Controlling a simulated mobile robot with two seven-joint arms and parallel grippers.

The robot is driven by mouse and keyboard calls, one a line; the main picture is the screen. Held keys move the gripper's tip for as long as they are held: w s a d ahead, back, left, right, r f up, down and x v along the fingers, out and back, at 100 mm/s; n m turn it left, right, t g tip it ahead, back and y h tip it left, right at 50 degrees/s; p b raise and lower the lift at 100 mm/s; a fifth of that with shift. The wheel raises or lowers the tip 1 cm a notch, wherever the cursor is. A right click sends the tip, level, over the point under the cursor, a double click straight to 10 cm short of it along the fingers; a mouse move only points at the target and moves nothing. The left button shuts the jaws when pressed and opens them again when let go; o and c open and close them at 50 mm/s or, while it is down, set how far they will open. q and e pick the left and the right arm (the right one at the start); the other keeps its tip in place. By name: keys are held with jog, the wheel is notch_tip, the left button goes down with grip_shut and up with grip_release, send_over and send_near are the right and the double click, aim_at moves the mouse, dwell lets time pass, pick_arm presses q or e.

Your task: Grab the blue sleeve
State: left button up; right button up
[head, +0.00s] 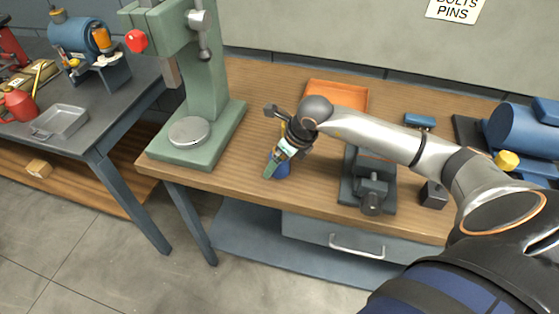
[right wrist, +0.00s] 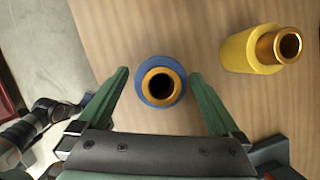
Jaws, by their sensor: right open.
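The blue sleeve (right wrist: 149,71) stands on the wooden bench, seen from above in the right wrist view, with an orange-gold ring and dark bore at its top. In the head view the blue sleeve (head: 284,169) shows partly behind my gripper. My right gripper (right wrist: 159,74) is open, with one green finger on each side of the sleeve and small gaps between. My right gripper (head: 273,168) is over the front half of the bench in the head view. My left gripper is not in view.
A yellow sleeve-like part (right wrist: 238,53) with a gold end is right of the blue one. A green press (head: 213,100) stands to the left on the bench (head: 255,80). A vise (head: 368,183) is to the right, and an orange tray (head: 338,88) lies behind.

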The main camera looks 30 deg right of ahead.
jog(key=shift+w+f, duration=0.15)
jog(key=shift+f, duration=0.3)
grip_shut()
dwell(0.6)
jog(key=shift+w+r, duration=0.15)
jog(key=shift+r, duration=0.05)
